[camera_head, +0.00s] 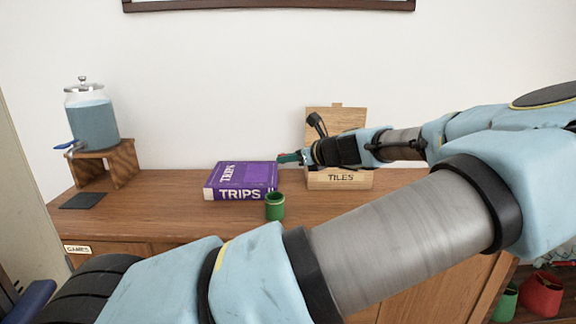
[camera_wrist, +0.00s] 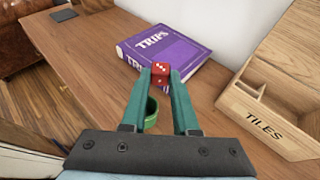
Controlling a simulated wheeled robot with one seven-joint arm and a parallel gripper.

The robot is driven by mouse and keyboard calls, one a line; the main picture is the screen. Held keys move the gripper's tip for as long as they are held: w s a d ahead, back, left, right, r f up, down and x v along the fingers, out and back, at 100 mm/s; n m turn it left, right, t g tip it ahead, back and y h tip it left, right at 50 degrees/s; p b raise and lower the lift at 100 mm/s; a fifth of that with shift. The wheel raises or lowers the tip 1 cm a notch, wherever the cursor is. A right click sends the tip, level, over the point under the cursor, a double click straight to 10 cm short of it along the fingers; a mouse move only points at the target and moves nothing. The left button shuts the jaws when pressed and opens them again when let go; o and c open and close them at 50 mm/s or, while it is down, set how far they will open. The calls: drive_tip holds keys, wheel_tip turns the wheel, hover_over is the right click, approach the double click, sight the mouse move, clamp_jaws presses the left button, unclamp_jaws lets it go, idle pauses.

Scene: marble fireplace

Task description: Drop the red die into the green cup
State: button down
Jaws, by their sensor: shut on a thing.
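The red die (camera_wrist: 160,71) is held between the two green fingertips of my gripper (camera_wrist: 161,82) in the wrist view. In the head view my gripper (camera_head: 291,158) is above the sideboard, between the purple book and the tiles box. The green cup (camera_head: 275,206) stands upright on the sideboard in front of the book. In the wrist view the green cup (camera_wrist: 151,113) shows between and below my fingers, partly hidden by the left finger. The die looks above and beyond the cup in that view, not in it.
A purple book (camera_head: 240,181) marked TRIPS lies behind the cup. An open wooden box (camera_head: 339,179) marked TILES stands to the right. A drink dispenser (camera_head: 92,120) on a wooden stand and a dark mat (camera_head: 83,201) are at the left. The sideboard (camera_head: 160,200) is clear between them and the book.

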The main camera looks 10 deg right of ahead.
drive_tip(key=f+b, duration=0.6)
drive_tip(key=b, duration=0.1)
drive_tip(key=shift+w+a, duration=0.1)
drive_tip(key=shift+a, duration=0.3)
drive_tip(key=shift+r, duration=0.1)
drive_tip(key=c, duration=0.6)
unclamp_jaws()
drive_tip(key=b+v, duration=0.1)
drive_tip(key=v, duration=1)
drive_tip(key=shift+w, duration=0.1)
